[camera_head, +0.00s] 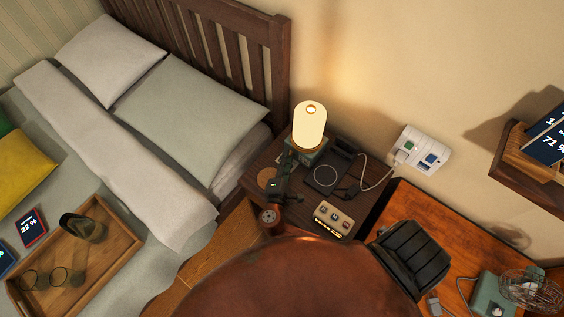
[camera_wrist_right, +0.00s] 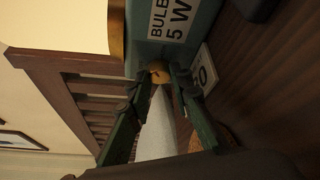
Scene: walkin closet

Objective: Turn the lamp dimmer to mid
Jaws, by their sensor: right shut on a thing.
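The lamp (camera_head: 310,125) stands lit on the nightstand (camera_head: 243,182), with a pale glowing shade on a teal base (camera_head: 305,151). In the right wrist view the base (camera_wrist_right: 205,25) carries a white label reading "BULB 5 W". The small brass dimmer knob (camera_wrist_right: 158,72) sticks out of the base there. My right gripper (camera_head: 288,163) is at the front of the base, and its green fingers (camera_wrist_right: 158,80) are shut on the knob from both sides. The knob's pointer and setting cannot be made out. My left gripper is out of view.
Right of the lamp lie a black charging pad (camera_head: 326,174) with a cable and a small beige box with buttons (camera_head: 333,218). A round coaster (camera_head: 266,177) lies left of my gripper. The bed (camera_head: 190,125) is to the left; a power outlet (camera_head: 422,149) is on the wall.

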